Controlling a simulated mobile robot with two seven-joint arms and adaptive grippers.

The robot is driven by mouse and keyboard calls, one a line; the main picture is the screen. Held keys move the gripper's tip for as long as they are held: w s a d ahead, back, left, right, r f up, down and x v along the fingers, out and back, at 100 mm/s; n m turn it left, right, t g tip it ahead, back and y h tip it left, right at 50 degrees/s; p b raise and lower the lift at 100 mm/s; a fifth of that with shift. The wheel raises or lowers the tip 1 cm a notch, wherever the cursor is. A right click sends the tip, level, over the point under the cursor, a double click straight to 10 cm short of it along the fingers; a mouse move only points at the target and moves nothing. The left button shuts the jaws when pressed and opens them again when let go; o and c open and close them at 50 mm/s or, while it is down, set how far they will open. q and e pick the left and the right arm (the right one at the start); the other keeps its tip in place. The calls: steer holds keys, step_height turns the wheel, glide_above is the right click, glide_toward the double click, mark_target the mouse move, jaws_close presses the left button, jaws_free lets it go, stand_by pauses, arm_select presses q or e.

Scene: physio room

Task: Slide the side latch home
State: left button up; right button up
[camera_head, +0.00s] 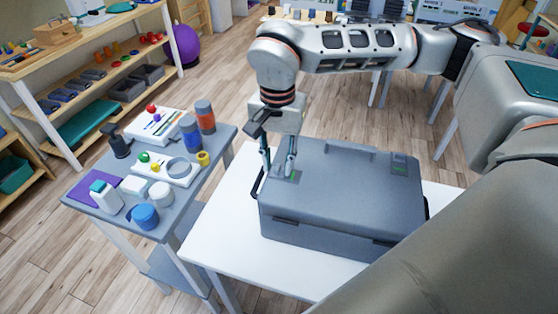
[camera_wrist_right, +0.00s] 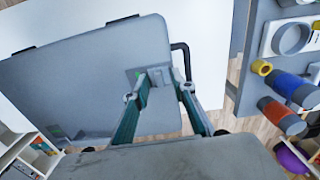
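A closed grey case (camera_head: 335,200) lies on a white table. A small grey latch plate (camera_head: 283,175) with a green mark sits on its lid near the left end. My right gripper (camera_head: 278,170) points down at that end with its fingers apart. In the right wrist view, the fingers (camera_wrist_right: 161,78) are spread, one over the latch plate (camera_wrist_right: 133,76) and the other near the case's edge. I see nothing clearly held between them. Contact with the latch cannot be told, and the fingers hide part of it. My left gripper is out of view.
A second plate with a green mark (camera_head: 399,170) is on the lid's right end. A black handle (camera_head: 256,184) sticks out at the case's left side. A grey side table (camera_head: 190,202) with bottles and tubs stands to the left. The white table (camera_head: 222,235) is clear in front.

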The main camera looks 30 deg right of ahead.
mark_target(278, 167)
step_height(278, 167, up, 12)
stand_by(0.7)
steer(key=shift+c, duration=0.4)
